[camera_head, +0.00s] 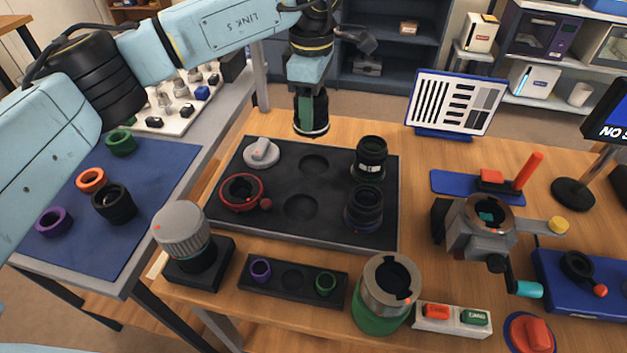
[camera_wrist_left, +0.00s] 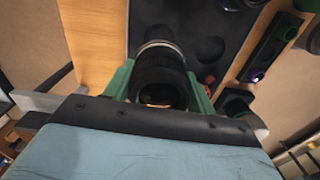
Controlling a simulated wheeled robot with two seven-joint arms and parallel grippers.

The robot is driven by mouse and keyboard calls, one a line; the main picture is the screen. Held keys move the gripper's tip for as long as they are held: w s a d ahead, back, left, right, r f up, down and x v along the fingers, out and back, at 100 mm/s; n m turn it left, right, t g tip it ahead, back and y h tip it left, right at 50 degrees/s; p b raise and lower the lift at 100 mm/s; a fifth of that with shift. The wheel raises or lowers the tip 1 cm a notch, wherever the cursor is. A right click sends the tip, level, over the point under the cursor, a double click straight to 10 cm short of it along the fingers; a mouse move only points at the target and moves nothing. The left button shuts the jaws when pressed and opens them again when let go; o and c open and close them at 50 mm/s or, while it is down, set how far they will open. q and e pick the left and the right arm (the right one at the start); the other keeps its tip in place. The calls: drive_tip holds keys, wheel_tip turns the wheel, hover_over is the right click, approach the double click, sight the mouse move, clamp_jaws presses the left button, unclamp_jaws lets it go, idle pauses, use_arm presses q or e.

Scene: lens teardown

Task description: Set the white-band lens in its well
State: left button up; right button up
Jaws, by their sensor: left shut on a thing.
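The white-band lens (camera_head: 311,124) is a black barrel with a pale ring at its lower end. My left gripper (camera_head: 310,98) is shut on it and holds it roughly upright near the tray's far edge. In the left wrist view, the lens (camera_wrist_left: 160,70) sits between the green fingers of the gripper (camera_wrist_left: 160,88), with its pale ring at the far end. The dark tray (camera_head: 250,222) has two empty round wells, a far one (camera_head: 314,164) and a near one (camera_head: 301,207). My right gripper is not in view.
On the tray stand two black lenses, far (camera_head: 371,153) and near (camera_head: 364,208), a red ring (camera_head: 241,192) and a grey knobbed cap (camera_head: 261,152). A ribbed grey cylinder (camera_head: 181,228) and a green-based cylinder (camera_head: 386,295) stand in front. A test chart (camera_head: 455,101) stands back right.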

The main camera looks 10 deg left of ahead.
sight(314, 131)
use_arm(q)
drive_tip(key=shift+w+d+f+n, duration=0.1)
drive_tip(key=shift+f+n, duration=0.2)
drive_tip(key=shift+f, duration=0.05)
wheel_tip(314, 131, down, 5)
drive_tip(key=shift+f+b, duration=0.15)
drive_tip(key=shift+b, duration=0.45)
wheel_tip(314, 131, down, 4)
drive_tip(key=shift+r+b, duration=0.1)
drive_tip(key=shift+b, duration=0.3)
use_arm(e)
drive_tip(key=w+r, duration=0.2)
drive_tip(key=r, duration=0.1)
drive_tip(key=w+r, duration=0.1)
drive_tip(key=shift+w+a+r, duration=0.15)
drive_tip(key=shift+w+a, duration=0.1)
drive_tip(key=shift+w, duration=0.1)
use_arm(q)
drive_tip(key=shift+f, duration=0.2)
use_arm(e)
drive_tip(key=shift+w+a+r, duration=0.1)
use_arm(q)
drive_tip(key=o, duration=1.3)
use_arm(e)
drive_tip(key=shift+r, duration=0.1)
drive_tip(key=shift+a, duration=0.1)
